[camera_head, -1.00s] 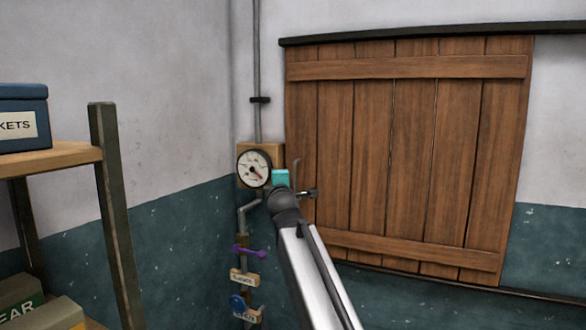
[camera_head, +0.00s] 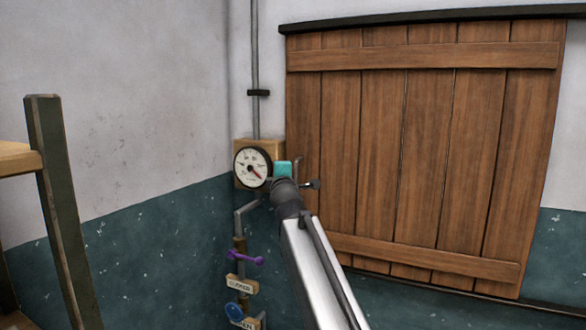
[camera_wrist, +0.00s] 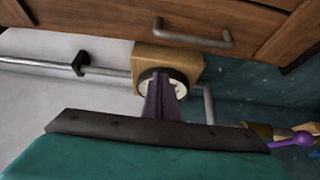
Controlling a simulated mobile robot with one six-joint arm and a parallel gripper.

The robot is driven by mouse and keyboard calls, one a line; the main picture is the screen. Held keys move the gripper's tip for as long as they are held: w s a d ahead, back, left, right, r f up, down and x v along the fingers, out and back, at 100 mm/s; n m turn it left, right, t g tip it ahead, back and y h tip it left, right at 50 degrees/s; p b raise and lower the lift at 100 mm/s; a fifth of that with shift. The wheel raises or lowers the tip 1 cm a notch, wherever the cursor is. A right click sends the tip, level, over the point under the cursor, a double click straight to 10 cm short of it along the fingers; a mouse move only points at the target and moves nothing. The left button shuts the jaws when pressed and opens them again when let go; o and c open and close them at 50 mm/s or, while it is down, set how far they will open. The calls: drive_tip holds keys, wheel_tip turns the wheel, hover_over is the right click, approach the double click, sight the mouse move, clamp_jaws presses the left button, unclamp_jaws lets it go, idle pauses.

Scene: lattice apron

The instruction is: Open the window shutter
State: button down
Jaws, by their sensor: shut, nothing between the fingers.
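The window shutter (camera_head: 380,150) is a brown plank panel with two cross battens, hanging flat on the wall under a dark rail (camera_head: 430,14). In the wrist view the shutter (camera_wrist: 115,18) runs along the top, with a grey bar handle (camera_wrist: 195,41) on it. In the head view the handle (camera_head: 299,166) is mostly hidden behind my arm. My gripper (camera_wrist: 161,84) shows purple fingers shut together and empty, in front of the gauge and apart from the handle. In the head view its fingers are hidden behind my teal wrist part.
A round gauge (camera_head: 252,167) on a wooden block sits left of the shutter, with a grey pipe (camera_head: 255,60) above it. Below are a purple valve lever (camera_head: 245,257) and small labelled plates (camera_head: 240,284). A shelf post (camera_head: 60,200) stands at the left.

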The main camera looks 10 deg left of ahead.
drive_tip(key=shift+d+p+x, duration=0.2)
drive_tip(key=shift+p+x, duration=1.25)
drive_tip(key=shift+x, duration=3.7)
drive_tip(key=shift+s+d+f+p, duration=0.15)
drive_tip(key=shift+d+p, duration=0.85)
drive_tip(key=shift+d, duration=1)
drive_tip(key=shift+s, duration=0.25)
